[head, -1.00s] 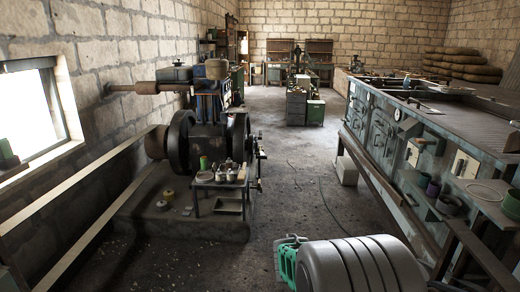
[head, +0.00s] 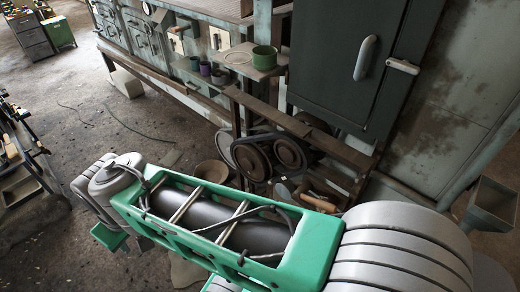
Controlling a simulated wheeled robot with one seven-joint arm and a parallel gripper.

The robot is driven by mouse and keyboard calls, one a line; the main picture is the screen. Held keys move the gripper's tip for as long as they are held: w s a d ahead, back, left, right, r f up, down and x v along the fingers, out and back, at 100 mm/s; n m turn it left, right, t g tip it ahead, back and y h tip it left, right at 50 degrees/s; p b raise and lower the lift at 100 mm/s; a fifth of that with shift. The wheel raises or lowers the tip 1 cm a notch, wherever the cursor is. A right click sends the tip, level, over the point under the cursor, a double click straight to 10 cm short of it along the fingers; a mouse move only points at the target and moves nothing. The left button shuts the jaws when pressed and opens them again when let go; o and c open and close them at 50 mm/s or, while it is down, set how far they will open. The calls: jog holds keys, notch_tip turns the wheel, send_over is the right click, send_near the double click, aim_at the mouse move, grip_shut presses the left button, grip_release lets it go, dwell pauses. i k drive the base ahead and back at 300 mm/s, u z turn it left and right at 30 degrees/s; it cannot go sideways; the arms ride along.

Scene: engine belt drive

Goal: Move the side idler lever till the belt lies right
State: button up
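In the head view, a belt drive stands low in front of the green-grey cabinet, past my green and grey arm. Two dark round pulleys show there, one on the right (head: 290,153) and one on the left (head: 251,161). A dark belt (head: 262,136) seems to run along their top; how it lies on them is too small to tell. A short wooden handle (head: 318,203) sticks out below the right pulley; I cannot tell whether it belongs to the side idler lever. My arm hides the lower part of the drive. My gripper is not in view.
The tall cabinet (head: 345,60) with pale handles stands behind the drive. A grey hopper (head: 492,203) is at the right. Open floor (head: 110,110) lies to the left.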

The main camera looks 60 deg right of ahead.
aim_at(285, 190)
jog(key=z, duration=1.55)
jog(key=k, duration=1.15)
jog(key=z, duration=0.75)
jog(key=i, duration=1.15)
jog(key=u, duration=0.35)
